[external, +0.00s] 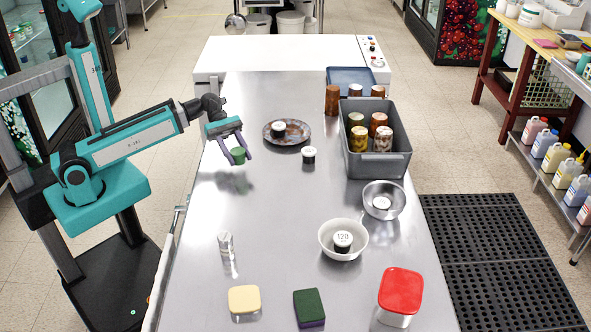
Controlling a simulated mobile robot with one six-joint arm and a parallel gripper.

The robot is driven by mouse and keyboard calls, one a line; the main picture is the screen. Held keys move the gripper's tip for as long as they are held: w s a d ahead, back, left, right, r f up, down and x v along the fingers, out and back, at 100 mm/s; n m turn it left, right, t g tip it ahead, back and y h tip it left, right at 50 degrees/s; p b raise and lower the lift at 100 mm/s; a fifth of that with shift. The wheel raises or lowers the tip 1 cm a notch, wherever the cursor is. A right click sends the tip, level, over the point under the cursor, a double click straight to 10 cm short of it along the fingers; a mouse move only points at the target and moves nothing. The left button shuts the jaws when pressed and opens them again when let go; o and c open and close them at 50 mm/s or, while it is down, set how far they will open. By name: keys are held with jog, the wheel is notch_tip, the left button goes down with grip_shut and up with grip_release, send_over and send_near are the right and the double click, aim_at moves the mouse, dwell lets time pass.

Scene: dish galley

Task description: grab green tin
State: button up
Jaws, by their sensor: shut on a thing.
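The tin appears held a little above the table, with a faint greenish reflection below; the exact height is hard to tell. Part of the tin is hidden by the fingers.
A brown plate (297,139) with a dark tin lies right of my gripper, and a black-and-white tin (309,156) stands near it. The table's middle is clear.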

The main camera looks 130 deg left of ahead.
jog(key=shift+s+d+f+b, duration=0.25)
jog(key=shift+s+d+b, duration=0.2)
jog(key=shift+b, duration=1.2)
jog(key=shift+d+r+b, duration=0.1)
jog(key=shift+d+b, duration=0.05)
jog(key=shift+b, duration=0.65)
jog(key=b, duration=0.3)
jog(key=shift+s+d, duration=0.3)
jog(key=shift+s, duration=0.1)
jog(key=shift+s+d+b, duration=0.1)
jog(key=shift+b, duration=0.4)
jog(key=shift+s+d+r+b, duration=0.15)
jog(key=shift+s+d+b, duration=0.1)
jog(key=shift+b, duration=0.7)
jog(key=shift+d+r+b, duration=0.15)
jog(key=shift+d+b, duration=0.05)
jog(key=shift+b, duration=0.15)
